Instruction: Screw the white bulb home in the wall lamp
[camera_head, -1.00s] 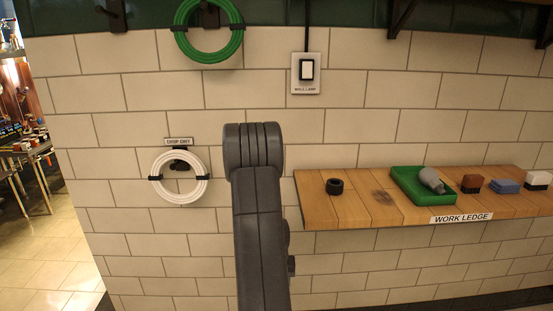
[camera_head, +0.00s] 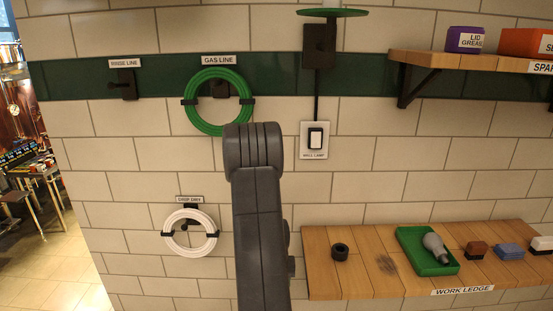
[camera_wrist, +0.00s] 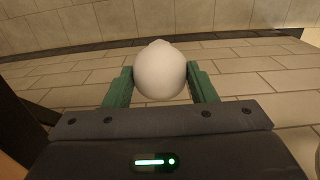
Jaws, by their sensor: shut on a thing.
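The white bulb (camera_wrist: 160,72) is in the wrist view, between the two green fingers of my gripper (camera_wrist: 161,84). My gripper is shut on it, with a finger against each side. The bulb is clear of any surface there; floor tiles and the foot of a wall lie behind it. In the head view my arm hides the gripper and the bulb. The wall lamp (camera_head: 319,45) is a dark bracket with a green disc shade (camera_head: 332,13) at the top of the head view. Its socket is not clearly visible. Its switch (camera_head: 315,139) is below, labelled WALL LAMP.
An upper shelf (camera_head: 430,62) juts out at right. Green hose (camera_head: 190,122) and white hose (camera_head: 168,241) coils hang left.

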